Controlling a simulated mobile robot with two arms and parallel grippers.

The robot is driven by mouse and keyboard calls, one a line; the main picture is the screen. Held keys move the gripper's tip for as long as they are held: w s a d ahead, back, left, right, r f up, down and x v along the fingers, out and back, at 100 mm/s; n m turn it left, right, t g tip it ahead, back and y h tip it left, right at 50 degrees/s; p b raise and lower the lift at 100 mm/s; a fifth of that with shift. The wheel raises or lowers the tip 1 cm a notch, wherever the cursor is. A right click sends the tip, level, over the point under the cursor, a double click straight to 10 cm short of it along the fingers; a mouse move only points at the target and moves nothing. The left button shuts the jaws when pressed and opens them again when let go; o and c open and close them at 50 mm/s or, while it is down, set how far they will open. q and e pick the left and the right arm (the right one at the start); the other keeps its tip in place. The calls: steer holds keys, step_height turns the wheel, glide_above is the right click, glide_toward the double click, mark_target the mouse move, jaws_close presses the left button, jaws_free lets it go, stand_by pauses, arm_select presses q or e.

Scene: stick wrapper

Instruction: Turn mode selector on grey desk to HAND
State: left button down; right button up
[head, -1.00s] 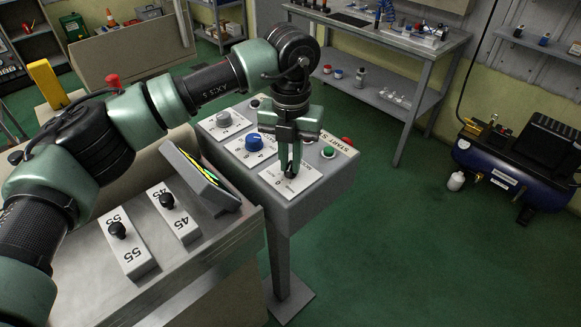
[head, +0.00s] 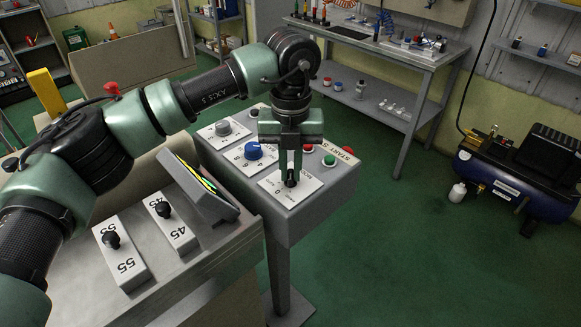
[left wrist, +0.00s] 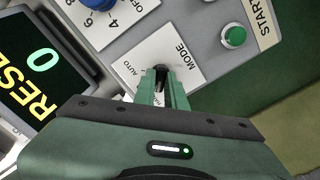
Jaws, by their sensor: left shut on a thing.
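The mode selector is a small black knob (head: 291,182) on a white plate (head: 272,183) at the near end of the grey desk's top (head: 290,208). In the left wrist view the plate (left wrist: 185,56) reads MODE and AUTO, and lettering near the fingers is partly covered. My left gripper (head: 291,174) points down from above and is shut on the knob. In the left wrist view its green fingers (left wrist: 162,88) close around the dark knob (left wrist: 161,71). They hide most of it, so its exact pointing is hard to read. My right gripper is not in view.
A blue knob (head: 254,151), a grey knob (head: 223,128), a green button (head: 329,160) and a red button (head: 308,148) share the desk top. A tilted display (head: 197,185) stands close at left.

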mark_target(291, 173)
arm_select(q)
steer(key=c, duration=1.5)
jaws_free()
steer(key=shift+r, duration=0.1)
steer(key=shift+o, duration=0.2)
step_height(291, 173, up, 8)
steer(key=shift+f+b, duration=0.1)
steer(key=shift+b, duration=0.6)
